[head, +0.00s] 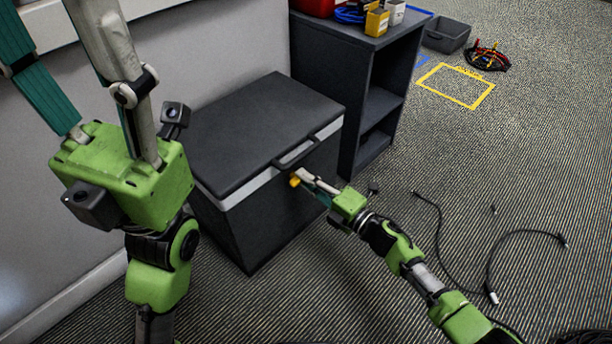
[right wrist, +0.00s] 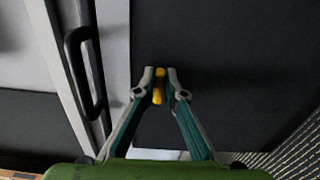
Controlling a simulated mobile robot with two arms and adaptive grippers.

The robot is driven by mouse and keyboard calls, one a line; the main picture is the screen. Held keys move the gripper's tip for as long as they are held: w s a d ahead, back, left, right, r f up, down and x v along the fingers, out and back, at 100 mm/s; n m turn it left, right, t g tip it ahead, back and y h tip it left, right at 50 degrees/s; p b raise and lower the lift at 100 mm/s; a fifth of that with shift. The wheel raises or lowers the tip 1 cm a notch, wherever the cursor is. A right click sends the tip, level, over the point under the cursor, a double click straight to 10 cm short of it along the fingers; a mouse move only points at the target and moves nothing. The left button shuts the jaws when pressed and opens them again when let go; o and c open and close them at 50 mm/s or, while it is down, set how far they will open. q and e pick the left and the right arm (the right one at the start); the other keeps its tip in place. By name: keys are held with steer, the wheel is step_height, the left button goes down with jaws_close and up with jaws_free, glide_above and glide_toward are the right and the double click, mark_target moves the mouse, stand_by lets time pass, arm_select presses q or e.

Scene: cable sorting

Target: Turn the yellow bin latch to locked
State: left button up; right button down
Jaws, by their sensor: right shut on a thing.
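The yellow latch (head: 295,181) is on the front of the dark bin (head: 262,222), below its lid and handle. In the right wrist view the latch (right wrist: 159,86) is a short yellow piece between the fingertips, its long side running up and down in the picture. My right gripper (head: 304,177) is shut on it, with a fingertip on each side (right wrist: 160,75). The fingers hide part of the latch, and I see no lock marking. My left gripper (head: 121,172) is raised at the left, away from the bin; its fingertips lie outside the picture.
The bin lid (head: 262,115) is down, with a handle (head: 297,152) above the latch. A dark shelf (head: 368,62) stands close to the bin's right. Loose black cables (head: 490,262) lie on the carpet at right. A grey tray (head: 446,34) stands farther back.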

steer(key=shift+f+m, duration=0.1)
steer(key=shift+m, duration=0.2)
steer(key=c, duration=2.1)
jaws_free()
steer(key=shift+d, duration=0.1)
steer(key=v, duration=1.2)
